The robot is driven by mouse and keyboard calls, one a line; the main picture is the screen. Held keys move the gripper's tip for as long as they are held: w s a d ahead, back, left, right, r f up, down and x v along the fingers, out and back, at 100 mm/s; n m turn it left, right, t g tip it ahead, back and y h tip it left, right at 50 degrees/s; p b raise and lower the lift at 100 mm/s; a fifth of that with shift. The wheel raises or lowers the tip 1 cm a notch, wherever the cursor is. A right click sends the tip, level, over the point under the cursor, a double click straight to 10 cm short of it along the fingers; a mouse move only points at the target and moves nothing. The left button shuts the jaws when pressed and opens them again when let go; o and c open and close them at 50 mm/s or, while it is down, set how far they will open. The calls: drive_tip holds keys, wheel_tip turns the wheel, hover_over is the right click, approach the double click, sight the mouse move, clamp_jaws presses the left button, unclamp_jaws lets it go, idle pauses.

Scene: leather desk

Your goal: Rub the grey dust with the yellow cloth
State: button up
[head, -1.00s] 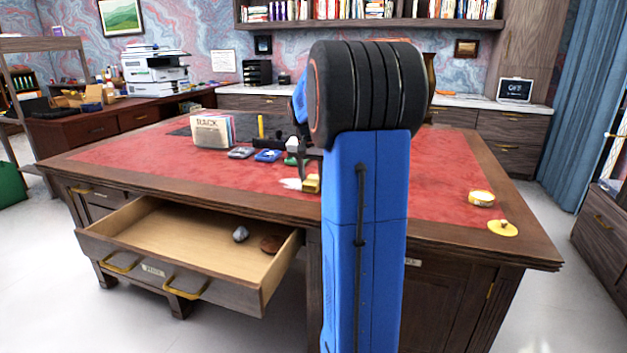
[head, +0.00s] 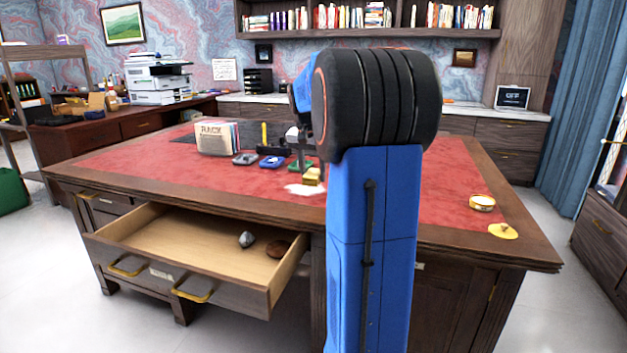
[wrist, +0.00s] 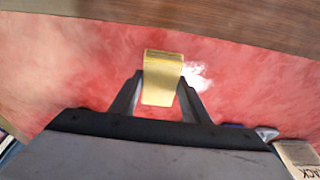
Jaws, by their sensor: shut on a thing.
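The yellow cloth (head: 312,177), a folded block, is held between the fingers of my gripper (wrist: 160,90). It also shows in the wrist view (wrist: 161,65). My gripper is shut on it, low over the red leather desk top (head: 250,180). The dust (head: 304,189) is a pale, whitish patch on the leather near the desk's front edge. In the wrist view the dust (wrist: 197,75) shows just right of the cloth, partly hidden behind it. I cannot tell whether the cloth touches the leather. My arm hides part of the desk in the head view.
A file rack (head: 216,138), a grey item (head: 245,159) and a blue item (head: 271,161) stand left of and behind the cloth. A round tin (head: 482,202) and yellow lid (head: 503,231) lie at right. An open drawer (head: 200,247) holds two stones. The leather's left front is clear.

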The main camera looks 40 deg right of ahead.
drive_tip(key=shift+r, duration=0.95)
